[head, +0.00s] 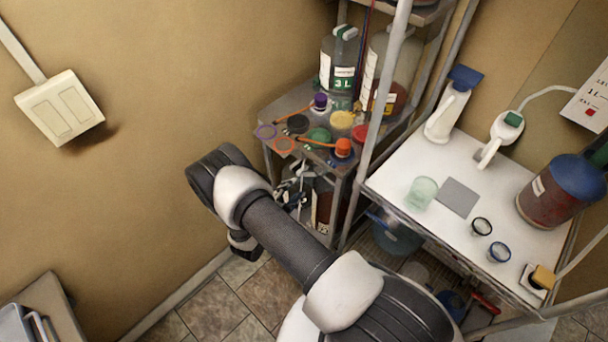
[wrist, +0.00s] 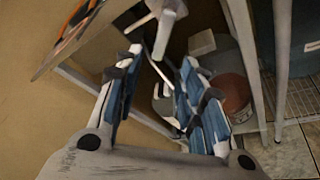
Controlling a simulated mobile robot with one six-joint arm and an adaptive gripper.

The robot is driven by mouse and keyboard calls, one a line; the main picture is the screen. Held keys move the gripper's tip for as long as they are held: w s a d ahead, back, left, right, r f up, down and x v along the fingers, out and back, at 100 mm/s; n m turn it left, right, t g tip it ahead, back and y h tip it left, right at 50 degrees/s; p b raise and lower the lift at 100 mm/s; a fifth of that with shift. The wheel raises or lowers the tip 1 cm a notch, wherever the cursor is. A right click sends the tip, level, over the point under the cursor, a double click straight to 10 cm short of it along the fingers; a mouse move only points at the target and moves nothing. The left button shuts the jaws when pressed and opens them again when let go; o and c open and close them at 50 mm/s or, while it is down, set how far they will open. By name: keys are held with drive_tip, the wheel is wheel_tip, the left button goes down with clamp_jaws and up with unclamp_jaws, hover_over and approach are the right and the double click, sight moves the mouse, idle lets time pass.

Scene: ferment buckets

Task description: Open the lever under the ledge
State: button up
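In the wrist view a pale grey lever-like handle (wrist: 168,28) hangs under the edge of the ledge, beside a dark fitting. It lies just beyond and between my fingertips; I cannot tell whether they touch it. The ledge (head: 268,112) is the grey shelf at centre in the head view; its edge shows at upper left in the wrist view (wrist: 88,47). My gripper (wrist: 161,58) is open, with blue-padded fingers apart and nothing clearly held. In the head view my gripper (head: 291,187) is below the ledge, partly hidden by my arm. The lever cannot be made out there.
Jugs (head: 340,62) and several coloured lids (head: 318,138) sit on the ledge. A metal post (head: 380,100) rises at its right. A white table (head: 400,183) holds bottles and cups. A reddish-brown container (wrist: 234,92) stands right of my fingers. The wall is close at left.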

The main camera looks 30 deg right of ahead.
sight(305, 175)
drive_tip(key=b+x, duration=0.1)
drive_tip(key=x, duration=1)
drive_tip(key=shift+f, duration=0.1)
drive_tip(key=shift+c, duration=0.3)
clamp_jaws()
